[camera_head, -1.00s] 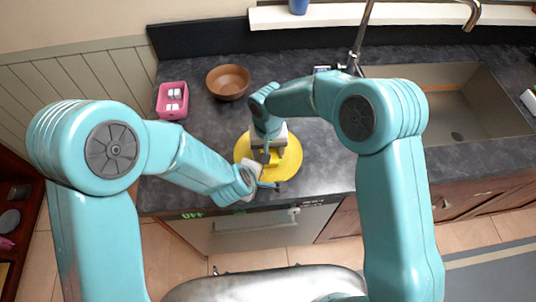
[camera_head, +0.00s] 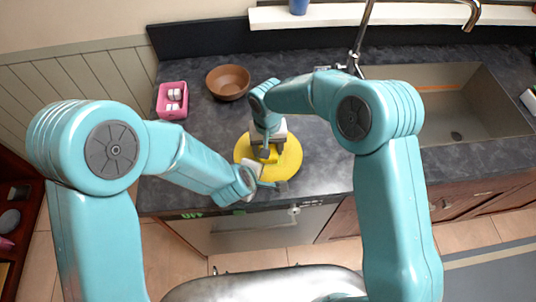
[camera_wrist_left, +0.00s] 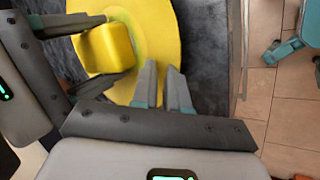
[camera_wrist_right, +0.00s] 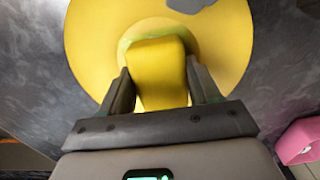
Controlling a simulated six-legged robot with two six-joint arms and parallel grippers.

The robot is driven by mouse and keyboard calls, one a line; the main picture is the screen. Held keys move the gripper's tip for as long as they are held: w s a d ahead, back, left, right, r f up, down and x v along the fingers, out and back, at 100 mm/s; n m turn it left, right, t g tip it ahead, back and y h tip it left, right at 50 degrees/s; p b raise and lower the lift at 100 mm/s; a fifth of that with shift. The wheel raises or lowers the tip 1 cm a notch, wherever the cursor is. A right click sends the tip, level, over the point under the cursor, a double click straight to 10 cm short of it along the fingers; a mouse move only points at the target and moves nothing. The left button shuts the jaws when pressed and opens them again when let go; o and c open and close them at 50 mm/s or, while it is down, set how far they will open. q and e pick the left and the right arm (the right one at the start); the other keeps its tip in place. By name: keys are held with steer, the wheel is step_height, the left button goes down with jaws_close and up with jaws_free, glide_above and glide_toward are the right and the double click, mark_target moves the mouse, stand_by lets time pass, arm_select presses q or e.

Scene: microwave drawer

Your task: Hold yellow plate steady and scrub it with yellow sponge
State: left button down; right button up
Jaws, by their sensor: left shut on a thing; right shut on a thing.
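The yellow plate (camera_head: 294,160) lies on the dark counter close to its front edge. My left gripper (camera_wrist_left: 160,75) is shut on the plate's rim at its front side. The block-shaped yellow sponge (camera_wrist_right: 158,72) is between the fingers of my right gripper (camera_wrist_right: 160,80), which is shut on it. The sponge is over the plate's middle, and a greenish ring shows on the plate around it. The sponge also shows in the left wrist view (camera_wrist_left: 106,48). In the head view my right gripper and arm hide part of the plate; the sponge's underside is hidden.
A brown bowl (camera_head: 228,82) and a pink container (camera_head: 172,100) with white items stand behind and left of the plate. A sink (camera_head: 440,100) with a faucet (camera_head: 357,42) is at the right. The counter between plate and sink is clear.

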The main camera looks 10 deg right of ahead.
steer(key=shift+s+f, duration=0.1)
steer(key=shift+s, duration=0.75)
steer(key=shift+w, duration=0.9)
stand_by(0.8)
steer(key=shift+r, duration=0.2)
steer(key=shift+r, duration=2.95)
steer(key=d, duration=0.9)
